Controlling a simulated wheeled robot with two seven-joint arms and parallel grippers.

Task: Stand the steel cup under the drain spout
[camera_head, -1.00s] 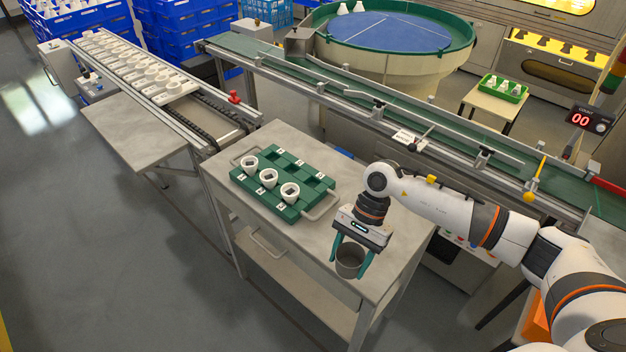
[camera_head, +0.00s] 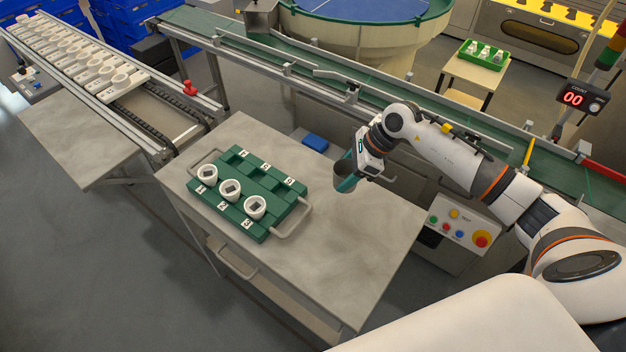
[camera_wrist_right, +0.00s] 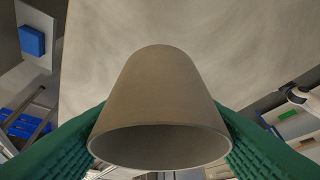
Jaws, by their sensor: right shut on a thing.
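The grey steel cup (camera_head: 344,174) is in my right gripper (camera_head: 347,178), near the far right edge of the grey table (camera_head: 340,255). The teal fingers are shut on the cup's sides. In the right wrist view the cup (camera_wrist_right: 160,105) fills the middle, its wide mouth toward the bottom of the picture, with a green finger on each side. In the head view the cup looks upright or nearly so; I cannot tell whether its base is clear of the table. I cannot make out the drain spout. My left gripper is not in view.
A green tray (camera_head: 270,182) with several numbered places holds white cups at the table's left. The table's front right is clear. A button box (camera_head: 462,228) and a green conveyor (camera_head: 400,100) lie beyond. A blue block (camera_head: 315,142) sits behind the table.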

